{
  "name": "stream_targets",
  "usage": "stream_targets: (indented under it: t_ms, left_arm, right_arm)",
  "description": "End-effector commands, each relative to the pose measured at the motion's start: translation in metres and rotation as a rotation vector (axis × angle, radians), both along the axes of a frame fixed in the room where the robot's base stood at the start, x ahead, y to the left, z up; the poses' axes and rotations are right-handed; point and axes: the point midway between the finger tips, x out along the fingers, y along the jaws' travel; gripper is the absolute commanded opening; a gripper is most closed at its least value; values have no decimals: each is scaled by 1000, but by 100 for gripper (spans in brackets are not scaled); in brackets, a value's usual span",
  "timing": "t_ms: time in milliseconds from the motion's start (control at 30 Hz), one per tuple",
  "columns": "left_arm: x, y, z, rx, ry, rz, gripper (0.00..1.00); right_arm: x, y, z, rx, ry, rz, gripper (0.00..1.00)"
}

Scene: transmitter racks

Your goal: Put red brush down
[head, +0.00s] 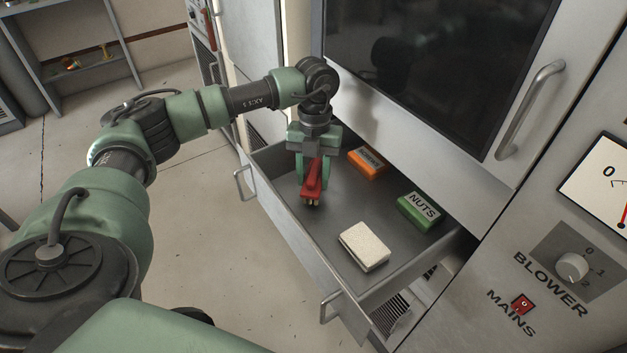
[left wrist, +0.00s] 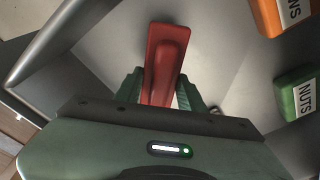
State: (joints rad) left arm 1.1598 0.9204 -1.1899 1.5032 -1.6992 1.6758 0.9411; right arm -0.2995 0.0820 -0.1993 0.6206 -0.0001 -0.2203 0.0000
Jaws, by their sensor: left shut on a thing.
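The red brush (head: 313,180) is held between the fingers of my left gripper (head: 313,172), inside or just over the left part of the open drawer (head: 283,197). Its pale bristles show at its lower end in the head view. In the left wrist view the red brush (left wrist: 163,62) points away between the green fingers (left wrist: 158,92), with grey drawer floor around it. I cannot tell whether the brush touches the floor. My right gripper is not in view.
In the drawer lie an orange box (head: 366,163), a green box labelled NUTS (head: 419,211) and a white block (head: 364,246). Drawer floor between them is bare. The cabinet door with a dark window (head: 430,60) rises behind. A control panel (head: 570,265) is at right.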

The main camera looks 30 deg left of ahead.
Motion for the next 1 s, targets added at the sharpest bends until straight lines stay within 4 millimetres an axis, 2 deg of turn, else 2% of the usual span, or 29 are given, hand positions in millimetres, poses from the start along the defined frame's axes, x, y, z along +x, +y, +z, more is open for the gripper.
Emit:
stream_targets:
  t_ms: [33, 133, 433, 467, 500, 533, 833, 1000]
  left_arm:
    - [-1, 0, -9, 0, 3, 0, 0]
    - [0, 0, -19, 0, 1, 0, 0]
    - [0, 0, -21, 0, 0, 0, 0]
    - [0, 0, -21, 0, 0, 0, 45]
    - [0, 0, -21, 0, 0, 0, 56]
    - [0, 0, -21, 0, 0, 0, 61]
    - [0, 0, -20, 0, 0, 0, 61]
    - [3, 0, -6, -1, -3, 0, 61]
  right_arm:
    - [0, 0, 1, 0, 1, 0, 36]
    - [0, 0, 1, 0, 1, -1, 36]
    - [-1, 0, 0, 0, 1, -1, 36]
    - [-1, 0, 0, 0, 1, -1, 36]
    - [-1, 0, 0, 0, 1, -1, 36]
    - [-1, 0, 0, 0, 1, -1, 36]
    - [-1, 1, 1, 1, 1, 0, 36]
    - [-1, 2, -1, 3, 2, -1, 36]
